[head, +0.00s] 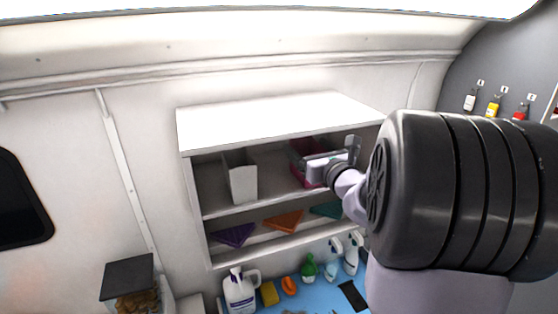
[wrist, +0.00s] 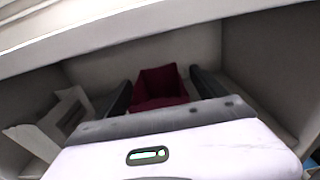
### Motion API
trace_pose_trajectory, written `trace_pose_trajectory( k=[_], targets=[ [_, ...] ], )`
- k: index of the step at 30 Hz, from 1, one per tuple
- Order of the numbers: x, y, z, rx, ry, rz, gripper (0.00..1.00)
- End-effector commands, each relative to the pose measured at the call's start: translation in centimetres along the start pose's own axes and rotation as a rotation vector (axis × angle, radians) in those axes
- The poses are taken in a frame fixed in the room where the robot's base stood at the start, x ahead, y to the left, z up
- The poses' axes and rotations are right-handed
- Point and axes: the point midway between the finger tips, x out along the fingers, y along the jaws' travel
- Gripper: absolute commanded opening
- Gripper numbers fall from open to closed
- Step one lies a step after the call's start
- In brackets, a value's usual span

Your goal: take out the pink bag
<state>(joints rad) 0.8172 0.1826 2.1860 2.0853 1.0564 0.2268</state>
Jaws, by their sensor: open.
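The pink bag (wrist: 163,84), dark pink and open at the top, stands on the upper shelf of the white wall cabinet. In the wrist view it sits between the two fingers of my gripper (wrist: 158,92), with a finger on each side. My gripper is open, and I cannot tell whether the fingers touch the bag. In the head view my gripper (head: 330,160) reaches into the right part of the upper shelf and hides much of the bag (head: 298,170).
A white bin (head: 241,178) stands left of the bag on the same shelf. The cabinet top (head: 275,118) overhangs it. Folded purple (head: 234,235), orange (head: 284,221) and teal (head: 326,210) cloths lie on the shelf below. Bottles, including a white jug (head: 240,292), stand on a blue surface underneath.

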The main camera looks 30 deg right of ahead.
Motion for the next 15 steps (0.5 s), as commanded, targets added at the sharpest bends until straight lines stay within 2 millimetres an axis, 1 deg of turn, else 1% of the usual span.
trace_pose_trajectory(
  k=[2, 6, 7, 11, 12, 14, 15],
  targets=[
    [0.38, 0.03, -0.01, 0.0, 0.0, 0.0, 0.82],
    [0.35, 0.01, -0.05, -0.001, -0.001, 0.0, 0.82],
    [0.34, 0.01, -0.06, -0.001, -0.001, 0.0, 0.8],
    [0.32, 0.01, -0.06, -0.001, 0.0, 0.0, 0.54],
    [0.32, 0.01, -0.06, -0.001, 0.0, 0.0, 0.46],
    [0.32, 0.01, -0.06, -0.001, 0.0, 0.0, 0.35],
    [0.31, 0.01, -0.07, -0.001, 0.0, 0.0, 0.27]
  ],
)
